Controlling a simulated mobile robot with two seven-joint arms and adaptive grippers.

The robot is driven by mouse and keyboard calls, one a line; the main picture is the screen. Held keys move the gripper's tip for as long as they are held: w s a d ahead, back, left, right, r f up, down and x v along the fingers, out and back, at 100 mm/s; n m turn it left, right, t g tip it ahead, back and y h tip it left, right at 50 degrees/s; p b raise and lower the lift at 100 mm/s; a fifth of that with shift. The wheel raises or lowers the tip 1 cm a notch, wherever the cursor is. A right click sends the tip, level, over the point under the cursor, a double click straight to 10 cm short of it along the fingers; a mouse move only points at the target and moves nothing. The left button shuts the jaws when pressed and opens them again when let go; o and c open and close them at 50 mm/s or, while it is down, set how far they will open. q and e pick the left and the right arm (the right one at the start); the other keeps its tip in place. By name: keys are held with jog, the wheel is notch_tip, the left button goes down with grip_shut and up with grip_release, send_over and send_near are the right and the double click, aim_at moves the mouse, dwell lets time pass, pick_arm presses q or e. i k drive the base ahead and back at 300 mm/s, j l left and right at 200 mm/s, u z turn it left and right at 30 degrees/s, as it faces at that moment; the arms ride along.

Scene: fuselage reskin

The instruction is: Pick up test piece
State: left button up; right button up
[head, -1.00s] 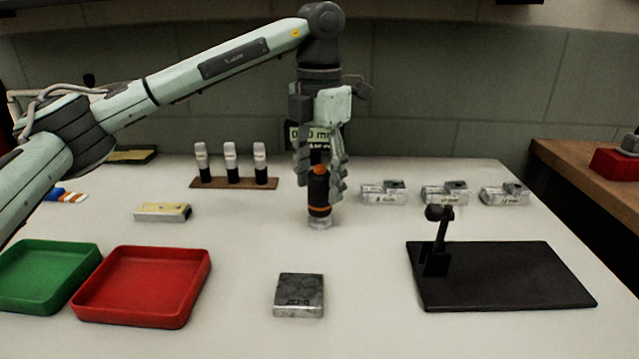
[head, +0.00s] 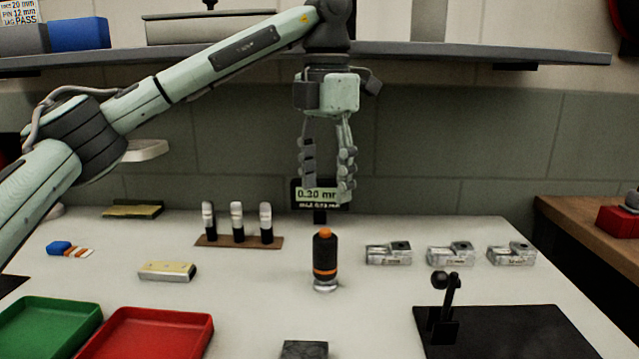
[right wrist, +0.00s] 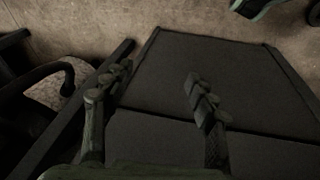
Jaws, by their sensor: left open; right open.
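My left gripper (head: 328,195) is open and empty in the head view, pointing down above a black and orange cylindrical tool (head: 325,255). The tool stands upright on the table, apart from the fingers. Three silver stepped metal blocks with labels, the left (head: 389,253), middle (head: 450,254) and right (head: 511,254), stand in a row to the right. A grey metal block (head: 304,350) is cut off by the bottom edge. I cannot tell which of these is the test piece. My right gripper (right wrist: 156,77) is open and empty in the right wrist view, over dark panels.
A small display (head: 319,194) reading 0.20 mm stands behind the tool. A red tray (head: 150,335) and a green tray (head: 45,330) are at front left. A rack (head: 240,241) holds three bottles. A black stand (head: 500,335) is at front right. A shelf (head: 450,52) runs above.

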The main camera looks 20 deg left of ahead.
aim_at(153, 270)
jog(key=k+j, duration=0.1)
jog(key=j, duration=0.85)
jog(key=k+j, duration=0.15)
jog(key=j, duration=0.3)
